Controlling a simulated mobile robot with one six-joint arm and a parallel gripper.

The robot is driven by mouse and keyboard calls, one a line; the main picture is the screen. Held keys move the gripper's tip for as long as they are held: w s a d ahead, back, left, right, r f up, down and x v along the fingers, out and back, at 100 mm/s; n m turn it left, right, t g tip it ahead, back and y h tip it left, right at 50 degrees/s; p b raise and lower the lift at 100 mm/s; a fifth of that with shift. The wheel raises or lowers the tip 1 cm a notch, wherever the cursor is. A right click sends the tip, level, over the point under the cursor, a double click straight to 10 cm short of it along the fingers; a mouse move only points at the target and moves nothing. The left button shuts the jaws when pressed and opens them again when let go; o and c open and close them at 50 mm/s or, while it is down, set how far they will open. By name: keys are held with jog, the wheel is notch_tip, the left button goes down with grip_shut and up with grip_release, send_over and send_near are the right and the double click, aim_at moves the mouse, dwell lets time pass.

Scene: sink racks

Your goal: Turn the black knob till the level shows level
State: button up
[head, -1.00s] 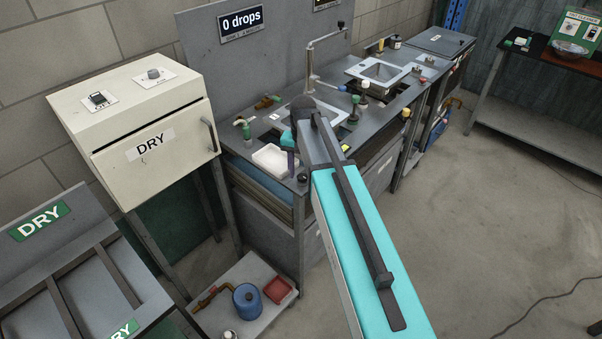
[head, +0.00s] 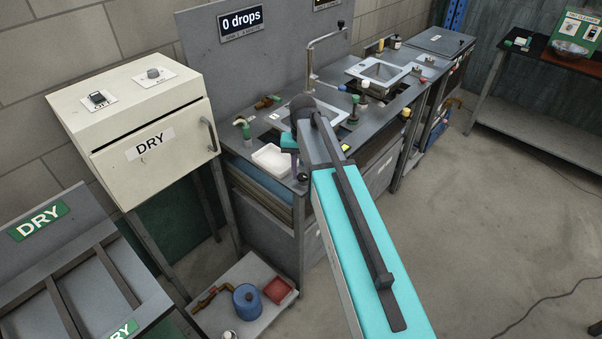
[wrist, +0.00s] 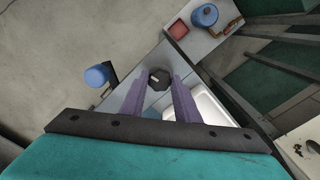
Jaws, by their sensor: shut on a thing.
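The black knob (wrist: 159,79) sits between the two purple fingertips of my gripper (wrist: 160,83) in the wrist view. It is a dark, many-sided knob with a pale mark on top. My gripper is shut on it. In the head view the knob (head: 304,178) shows at the near front corner of the sink counter, and my gripper (head: 296,165) comes down to it, partly hidden behind my arm. A small yellow-green patch (head: 345,148) on the counter beside my arm may be the level; its bubble is too small to read.
A white tray (head: 270,160) lies on the counter left of my gripper. Taps and a sink stand behind. A cream DRY cabinet (head: 150,130) is at the left. A low shelf holds a blue container (head: 247,300) and a red tray (head: 278,290).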

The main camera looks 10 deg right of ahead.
aim_at(302, 176)
jog(key=n, duration=0.6)
jog(key=shift+b, duration=0.3)
jog(key=n, duration=0.4)
jog(key=shift+f+n, duration=0.1)
jog(key=shift+n, duration=0.3)
jog(key=o, duration=1.1)
jog(key=shift+c, duration=0.2)
jog(key=shift+w+r+b, duration=0.1)
jog(key=shift+r+b, duration=0.45)
jog(key=shift+r, duration=0.55)
notch_tip(302, 176, up, 12)
jog(key=b, duration=0.2)
jog(key=shift+f+b, duration=0.15)
jog(key=shift+b, duration=0.15)
